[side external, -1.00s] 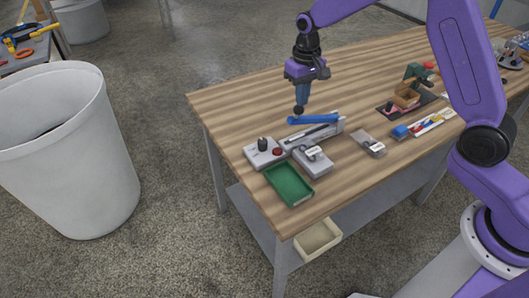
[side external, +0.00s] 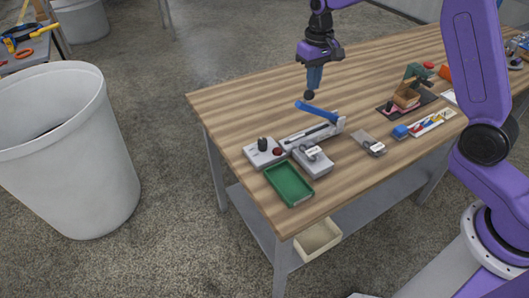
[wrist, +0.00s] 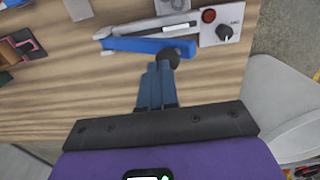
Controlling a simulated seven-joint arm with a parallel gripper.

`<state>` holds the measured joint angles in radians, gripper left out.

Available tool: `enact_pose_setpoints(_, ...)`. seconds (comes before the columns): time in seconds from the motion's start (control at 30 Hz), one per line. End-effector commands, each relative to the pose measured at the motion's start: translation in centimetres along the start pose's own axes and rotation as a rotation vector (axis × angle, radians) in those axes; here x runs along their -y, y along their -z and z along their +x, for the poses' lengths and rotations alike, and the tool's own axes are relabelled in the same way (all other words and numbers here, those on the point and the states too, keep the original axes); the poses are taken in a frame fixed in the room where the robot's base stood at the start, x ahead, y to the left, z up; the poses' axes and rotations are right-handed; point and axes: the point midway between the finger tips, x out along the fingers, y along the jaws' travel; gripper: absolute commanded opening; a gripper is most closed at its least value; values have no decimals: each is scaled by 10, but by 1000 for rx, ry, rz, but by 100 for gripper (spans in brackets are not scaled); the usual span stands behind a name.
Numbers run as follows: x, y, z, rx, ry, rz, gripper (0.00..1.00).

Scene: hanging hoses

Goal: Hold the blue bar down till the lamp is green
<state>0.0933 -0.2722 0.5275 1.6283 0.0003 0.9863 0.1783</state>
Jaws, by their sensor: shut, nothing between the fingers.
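The blue bar (side external: 317,112) is hinged at its right end on a grey base (side external: 312,134) and tilts up, its left end raised. It shows in the wrist view (wrist: 146,45) as well. My gripper (side external: 309,95) is shut and empty, its dark tip just above the bar's raised end. In the side view a small gap seems to lie between them; in the wrist view the tip (wrist: 168,58) overlaps the bar's edge. The lamp (side external: 277,152) is red, on a light box with a black knob; it looks red in the wrist view (wrist: 208,15).
A green tray (side external: 289,184) lies at the front table edge beside a grey block with a label (side external: 313,160). A small clear-topped item (side external: 369,142) and a blue block (side external: 400,132) lie to the right. Behind the bar the wooden table is clear.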

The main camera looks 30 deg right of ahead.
Motion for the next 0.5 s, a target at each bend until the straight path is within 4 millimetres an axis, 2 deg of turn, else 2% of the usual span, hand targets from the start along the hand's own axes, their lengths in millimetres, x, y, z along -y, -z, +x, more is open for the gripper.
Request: enact_pose_setpoints(0.5, -27, 0, -20, -2, 0, 3, 0)
